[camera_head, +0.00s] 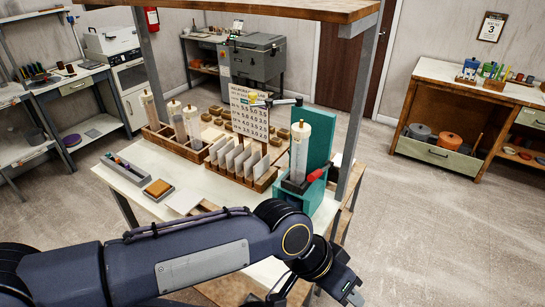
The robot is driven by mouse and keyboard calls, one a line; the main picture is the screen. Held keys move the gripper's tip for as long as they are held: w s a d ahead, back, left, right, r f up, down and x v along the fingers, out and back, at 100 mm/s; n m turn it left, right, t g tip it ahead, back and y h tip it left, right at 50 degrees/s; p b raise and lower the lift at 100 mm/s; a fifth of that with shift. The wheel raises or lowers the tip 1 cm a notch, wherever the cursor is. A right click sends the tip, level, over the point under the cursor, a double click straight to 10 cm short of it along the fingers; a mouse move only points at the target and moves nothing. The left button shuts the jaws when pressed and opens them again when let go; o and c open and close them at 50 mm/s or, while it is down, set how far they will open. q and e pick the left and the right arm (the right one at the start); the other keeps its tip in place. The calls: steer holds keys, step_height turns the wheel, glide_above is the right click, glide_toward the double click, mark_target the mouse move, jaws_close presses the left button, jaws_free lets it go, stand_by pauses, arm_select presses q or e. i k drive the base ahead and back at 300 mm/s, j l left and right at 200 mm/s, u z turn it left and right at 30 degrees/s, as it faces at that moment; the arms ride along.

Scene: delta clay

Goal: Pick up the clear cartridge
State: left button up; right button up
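Several upright cartridges with pale caps stand in a wooden rack at the bench's left; the front one (192,127) looks see-through with pale contents. Another see-through cartridge (299,148) stands upright in a teal stand (321,140) at the bench's right. I cannot tell which of these is the clear cartridge. My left gripper (348,290) is at the bottom right, beyond the bench's near right corner, below and apart from the teal stand. Its fingers are small and dark, so its opening is unclear. My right gripper is not in view.
A red handle (315,175) juts from the teal stand. A wooden holder with upright pale cards (238,160), a number board (249,112) and a small tray (138,170) crowd the bench. An overhead shelf (310,8) and its posts frame it. Floor at right is clear.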

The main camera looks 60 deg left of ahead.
mark_target(299, 146)
steer(key=i+u, duration=0.1)
steer(key=u, duration=0.35)
steer(key=i+u, duration=0.15)
steer(key=u, duration=0.3)
steer(key=i+l+u, duration=0.1)
steer(key=u, duration=0.35)
steer(key=i+l+u, duration=0.1)
steer(key=u, duration=0.35)
steer(key=l+u, duration=0.15)
steer(key=u, duration=0.35)
steer(key=i, duration=0.05)
